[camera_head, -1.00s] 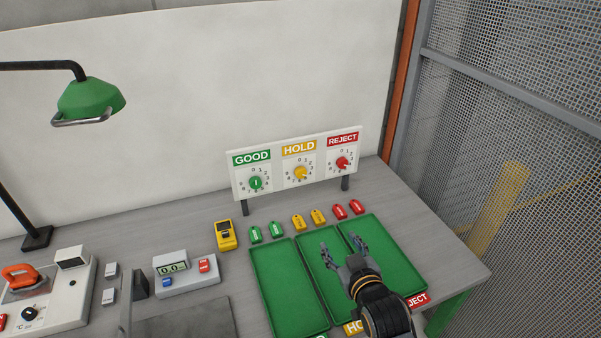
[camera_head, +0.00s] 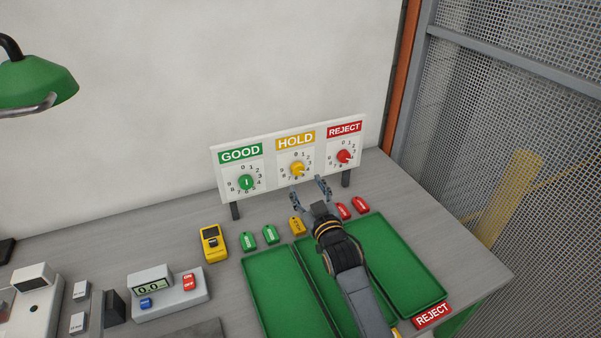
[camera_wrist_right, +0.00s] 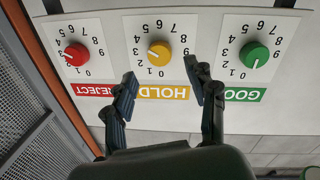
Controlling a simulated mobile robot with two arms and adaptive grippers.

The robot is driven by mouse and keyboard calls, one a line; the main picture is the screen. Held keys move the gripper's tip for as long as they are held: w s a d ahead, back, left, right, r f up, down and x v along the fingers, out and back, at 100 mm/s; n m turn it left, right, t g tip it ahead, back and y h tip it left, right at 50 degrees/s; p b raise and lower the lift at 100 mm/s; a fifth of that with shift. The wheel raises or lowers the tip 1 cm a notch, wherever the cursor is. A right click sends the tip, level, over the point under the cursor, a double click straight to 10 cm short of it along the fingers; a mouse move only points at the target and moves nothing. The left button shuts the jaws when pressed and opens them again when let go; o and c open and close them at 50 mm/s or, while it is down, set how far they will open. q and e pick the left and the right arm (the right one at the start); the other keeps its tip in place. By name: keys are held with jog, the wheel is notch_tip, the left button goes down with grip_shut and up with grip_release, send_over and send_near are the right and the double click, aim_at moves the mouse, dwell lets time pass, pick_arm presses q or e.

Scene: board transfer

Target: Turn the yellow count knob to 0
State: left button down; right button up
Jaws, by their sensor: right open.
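The yellow count knob (camera_head: 297,169) sits on the dial under the HOLD label, the middle of three on a white upright board (camera_head: 216,160). It also shows in the right wrist view (camera_wrist_right: 160,52), which sees the board upside down. Its white mark points away from the 0, but I cannot tell the exact number. My right gripper (camera_head: 309,190) is open and empty, just in front of and below the HOLD dial. In the wrist view its fingers (camera_wrist_right: 160,76) are spread either side of the HOLD label, apart from the knob. My left gripper is not in view.
The green knob (camera_head: 246,183) and red knob (camera_head: 344,156) flank the yellow one. Coloured tags, including a green one (camera_head: 270,234), lie before the board. Green trays (camera_head: 403,262) are under my right arm. A yellow device (camera_head: 214,243) stands left. A mesh fence (camera_head: 500,110) closes the right.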

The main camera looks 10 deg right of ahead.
aim_at(299, 171)
jog(key=w, duration=0.4)
jog(key=shift+a+r, duration=0.1)
jog(key=shift+a, duration=0.05)
jog(key=shift+w+p, duration=0.3)
jog(key=shift+w, duration=0.1)
jog(key=shift+w+a, duration=0.1)
jog(key=shift+w, duration=0.3)
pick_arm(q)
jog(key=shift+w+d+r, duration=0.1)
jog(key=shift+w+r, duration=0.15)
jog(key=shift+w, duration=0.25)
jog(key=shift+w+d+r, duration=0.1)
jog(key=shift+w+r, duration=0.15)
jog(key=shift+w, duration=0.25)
pick_arm(e)
jog(key=c, duration=1.1)
